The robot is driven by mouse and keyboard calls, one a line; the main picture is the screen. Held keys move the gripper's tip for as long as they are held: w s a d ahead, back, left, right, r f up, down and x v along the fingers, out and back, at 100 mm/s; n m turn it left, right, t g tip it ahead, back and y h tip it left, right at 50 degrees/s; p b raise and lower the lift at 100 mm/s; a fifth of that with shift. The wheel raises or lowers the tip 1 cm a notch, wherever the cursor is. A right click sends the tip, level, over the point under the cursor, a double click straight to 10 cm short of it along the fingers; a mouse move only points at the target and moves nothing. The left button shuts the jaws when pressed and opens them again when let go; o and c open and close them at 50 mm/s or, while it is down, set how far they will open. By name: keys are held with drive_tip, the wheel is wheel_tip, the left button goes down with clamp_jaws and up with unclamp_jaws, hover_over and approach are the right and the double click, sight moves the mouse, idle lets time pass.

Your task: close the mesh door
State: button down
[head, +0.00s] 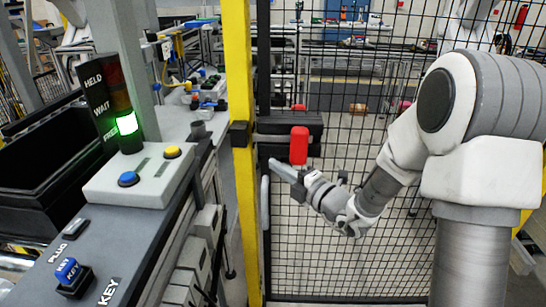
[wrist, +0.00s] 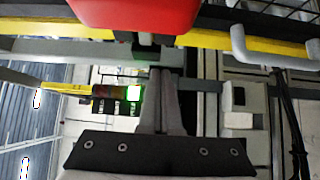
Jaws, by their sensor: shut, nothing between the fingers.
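The mesh door (head: 340,225) is a black wire grid in a dark frame, standing just right of the yellow post (head: 243,190). Whether it is fully against the post I cannot tell. A black latch box (head: 275,130) with a red block (head: 299,145) sits on the door's left side. A pale upright handle (head: 265,200) is below it. My gripper (head: 274,164) is shut and empty, its tips near the door's left edge, under the latch box. In the wrist view my gripper (wrist: 160,72) is shut below the red block (wrist: 135,12); contact is unclear.
A grey console (head: 130,240) stands at the left, with a button box (head: 140,180), a lit green stack light (head: 127,124) and a blue key (head: 68,270). Behind the mesh are benches and equipment. A narrow gap separates console and post.

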drive_tip(key=w, duration=0.1)
drive_tip(key=w+a, duration=0.1)
drive_tip(key=w, duration=0.3)
drive_tip(key=shift+w+a, duration=0.1)
drive_tip(key=shift+a, duration=0.15)
drive_tip(key=shift+w, duration=0.15)
